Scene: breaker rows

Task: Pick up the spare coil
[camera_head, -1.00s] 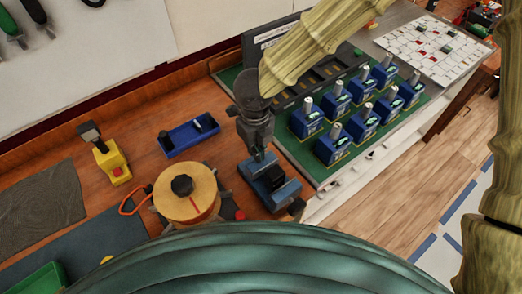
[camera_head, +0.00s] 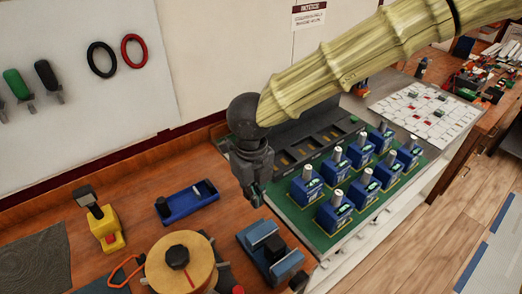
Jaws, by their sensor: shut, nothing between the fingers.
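No thing here is plainly marked as the spare coil, and I cannot tell which it is. A round tan drum (camera_head: 181,268) with a black knob and an orange cord stands on the wooden bench. A black ring (camera_head: 102,58) and a red ring (camera_head: 134,51), like coiled cable, hang on the white wall board. A blue tray (camera_head: 186,203) holds a small dark piece. A grey-blue block (camera_head: 273,257) with a dark part on top sits right of the drum. My gripper (camera_head: 256,200) is shut and empty, above the bench edge beside the green board, behind the block.
The green board (camera_head: 282,200) carries two rows of blue breakers (camera_head: 331,211) with a dark slotted rack (camera_head: 300,152) behind. A yellow device (camera_head: 105,230) stands left of the tray. A white panel (camera_head: 425,113) lies beyond. Bench between tray and gripper is clear.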

